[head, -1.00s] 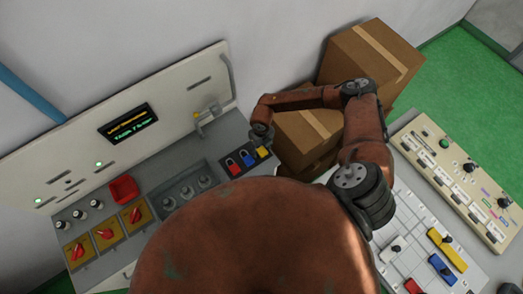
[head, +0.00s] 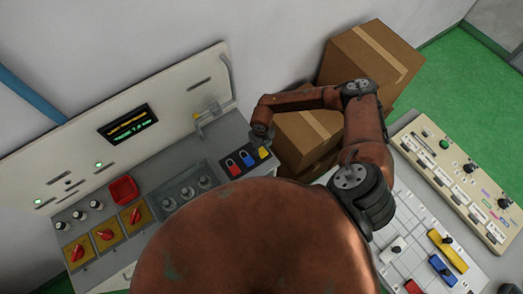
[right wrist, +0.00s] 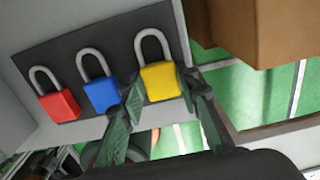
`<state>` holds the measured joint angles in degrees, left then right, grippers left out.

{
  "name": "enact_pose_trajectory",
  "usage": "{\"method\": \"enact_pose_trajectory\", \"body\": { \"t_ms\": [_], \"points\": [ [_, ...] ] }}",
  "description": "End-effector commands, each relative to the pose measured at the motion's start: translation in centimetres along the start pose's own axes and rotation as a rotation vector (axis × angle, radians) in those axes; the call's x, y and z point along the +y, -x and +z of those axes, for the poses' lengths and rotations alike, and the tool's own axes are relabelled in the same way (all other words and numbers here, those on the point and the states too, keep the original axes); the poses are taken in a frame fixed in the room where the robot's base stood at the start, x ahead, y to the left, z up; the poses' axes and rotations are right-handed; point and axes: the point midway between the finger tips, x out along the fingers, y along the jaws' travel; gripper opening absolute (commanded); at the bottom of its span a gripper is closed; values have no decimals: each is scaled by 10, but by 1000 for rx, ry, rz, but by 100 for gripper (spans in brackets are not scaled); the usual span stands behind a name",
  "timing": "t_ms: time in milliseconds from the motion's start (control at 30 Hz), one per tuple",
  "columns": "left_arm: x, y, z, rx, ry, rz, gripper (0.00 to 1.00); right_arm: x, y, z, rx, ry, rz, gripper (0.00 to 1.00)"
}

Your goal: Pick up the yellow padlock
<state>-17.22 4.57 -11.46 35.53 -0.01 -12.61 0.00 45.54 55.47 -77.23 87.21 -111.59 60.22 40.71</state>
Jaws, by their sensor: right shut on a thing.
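The yellow padlock (head: 264,153) is at the right end of a row of padlocks on a dark strip (head: 225,163) of the grey console. In the right wrist view the yellow padlock (right wrist: 160,84) has its shackle upward against the dark backing. My right gripper (head: 262,143) is shut on its body, one green finger on each side in the right wrist view (right wrist: 162,92). A blue padlock (right wrist: 102,94) and a red padlock (right wrist: 59,105) sit to its left. My left gripper is not in view.
Cardboard boxes (head: 365,62) stand close to the right of the padlocks. A red tray (head: 123,190) and red-handled switches (head: 105,234) are on the console's left. A second panel (head: 455,185) stands at the right. Green floor shows beyond the boxes.

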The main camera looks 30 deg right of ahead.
Motion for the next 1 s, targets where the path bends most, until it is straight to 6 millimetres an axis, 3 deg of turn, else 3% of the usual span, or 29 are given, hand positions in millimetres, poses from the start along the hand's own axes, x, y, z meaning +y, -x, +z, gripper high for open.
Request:
{"method": "enact_pose_trajectory", "body": {
  "t_ms": [167,300,600,800,1000],
  "points": [
    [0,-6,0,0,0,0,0,0,10,1,-3,0,1,6],
    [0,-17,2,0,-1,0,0,0,32,0,-5,2,1,6],
    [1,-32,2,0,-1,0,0,20,92,-56,-2,6,2,6],
    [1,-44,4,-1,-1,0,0,35,111,-98,-1,4,1,6],
    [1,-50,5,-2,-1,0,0,44,124,-123,-1,3,1,6]
  ]
}}
